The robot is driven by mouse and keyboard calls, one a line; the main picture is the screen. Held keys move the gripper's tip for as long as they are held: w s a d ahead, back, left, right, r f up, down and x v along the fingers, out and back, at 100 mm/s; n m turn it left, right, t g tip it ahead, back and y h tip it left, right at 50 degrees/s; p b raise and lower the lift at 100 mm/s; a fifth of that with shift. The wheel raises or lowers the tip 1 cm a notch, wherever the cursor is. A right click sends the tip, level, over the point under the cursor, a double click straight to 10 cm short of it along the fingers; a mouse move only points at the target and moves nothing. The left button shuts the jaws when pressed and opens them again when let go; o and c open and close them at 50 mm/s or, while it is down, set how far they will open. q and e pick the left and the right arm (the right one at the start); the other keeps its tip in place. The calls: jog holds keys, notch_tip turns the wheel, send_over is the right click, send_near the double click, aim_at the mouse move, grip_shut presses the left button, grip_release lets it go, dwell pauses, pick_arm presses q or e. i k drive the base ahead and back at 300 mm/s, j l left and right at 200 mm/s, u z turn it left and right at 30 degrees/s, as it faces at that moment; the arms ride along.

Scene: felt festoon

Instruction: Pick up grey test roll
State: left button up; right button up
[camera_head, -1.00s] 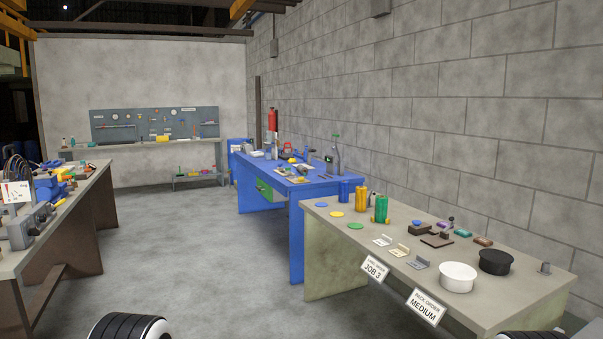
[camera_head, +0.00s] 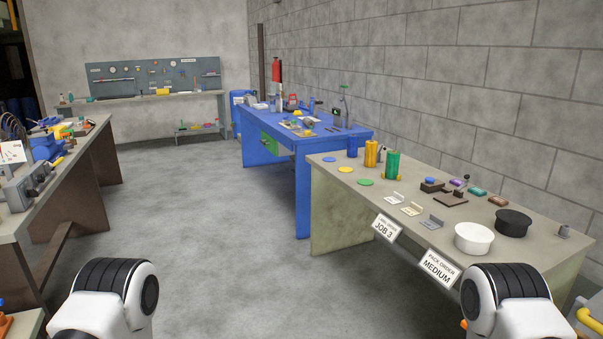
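A small dark grey upright piece (camera_head: 564,231) stands alone at the right end of the grey-green table, right of the black round tub; it looks like the grey test roll, but it is too small to be sure. Blue (camera_head: 353,146), yellow (camera_head: 371,154) and green (camera_head: 392,165) rolls stand at the table's far left end. White and black parts of my two arms show at the bottom left and bottom right. Neither gripper is in view.
The grey-green table (camera_head: 335,215) also holds a white tub (camera_head: 474,238), a black tub (camera_head: 513,223), coloured discs, small brackets and blocks. Signs hang on its front. A blue bench (camera_head: 268,153) stands behind, another bench (camera_head: 62,170) at left. The floor between is clear.

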aim_at(307, 122)
jog(key=i+j+u, duration=0.1)
jog(key=i+u, duration=0.35)
jog(key=i, duration=2.7)
jog(key=i+z, duration=0.1)
jog(key=i, duration=0.5)
jog(key=i+j, duration=0.1)
jog(key=i, duration=0.55)
jog(key=i+j+z, duration=0.15)
jog(key=i, duration=0.45)
